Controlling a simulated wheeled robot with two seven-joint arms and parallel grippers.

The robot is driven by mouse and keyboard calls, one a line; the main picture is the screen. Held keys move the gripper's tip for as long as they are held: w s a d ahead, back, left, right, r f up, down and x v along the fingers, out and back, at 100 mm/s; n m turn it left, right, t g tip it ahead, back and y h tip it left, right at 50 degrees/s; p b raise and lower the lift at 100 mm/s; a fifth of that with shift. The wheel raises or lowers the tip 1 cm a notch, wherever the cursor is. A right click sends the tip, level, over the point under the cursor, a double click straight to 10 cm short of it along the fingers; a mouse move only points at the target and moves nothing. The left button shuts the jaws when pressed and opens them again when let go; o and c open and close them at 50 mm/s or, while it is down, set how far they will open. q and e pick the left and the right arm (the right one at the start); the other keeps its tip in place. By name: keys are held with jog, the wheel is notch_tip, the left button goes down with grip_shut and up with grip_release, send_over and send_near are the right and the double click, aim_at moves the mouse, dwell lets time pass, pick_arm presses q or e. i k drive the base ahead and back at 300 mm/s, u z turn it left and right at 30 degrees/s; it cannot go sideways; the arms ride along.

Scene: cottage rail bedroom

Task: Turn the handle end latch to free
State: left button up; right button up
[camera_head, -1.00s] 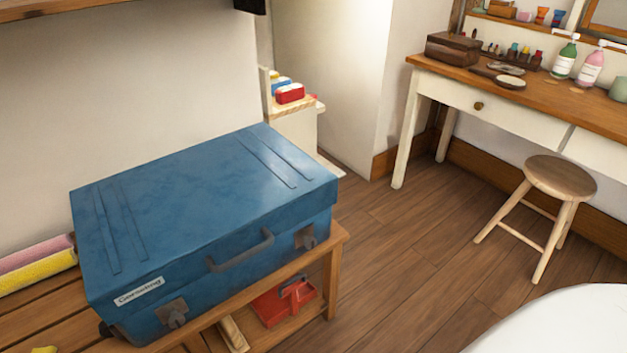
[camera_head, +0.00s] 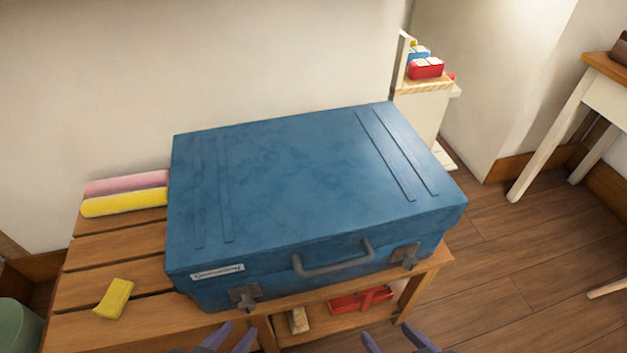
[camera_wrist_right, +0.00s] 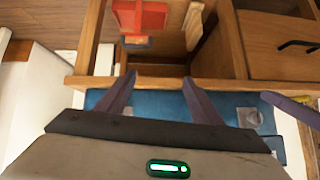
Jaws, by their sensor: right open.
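A blue suitcase (camera_head: 300,190) lies closed and flat on a slatted wooden bench. Its front has a grey carry handle (camera_head: 335,260), with a left metal latch (camera_head: 245,297) and a right metal latch (camera_head: 405,256) beyond the handle's ends. I cannot tell how far either latch is turned. My left gripper (camera_head: 215,340) is open and empty at the bottom edge, in front of and below the left latch. My right gripper (camera_head: 398,343) is open and empty in front of the bench below the right latch. Its spread fingers show in the right wrist view (camera_wrist_right: 160,95), touching nothing clearly.
The slatted bench (camera_head: 120,255) holds a yellow sponge (camera_head: 115,298) and pink and yellow rolls (camera_head: 125,192) left of the case. A red caddy (camera_head: 360,300) and a wooden block (camera_head: 298,320) sit on its lower shelf. Floor (camera_head: 510,270) at right is clear.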

aim_at(410, 263)
jog(key=k, duration=1.2)
jog(key=u, duration=0.45)
jog(key=i, duration=0.55)
jog(key=z, duration=0.1)
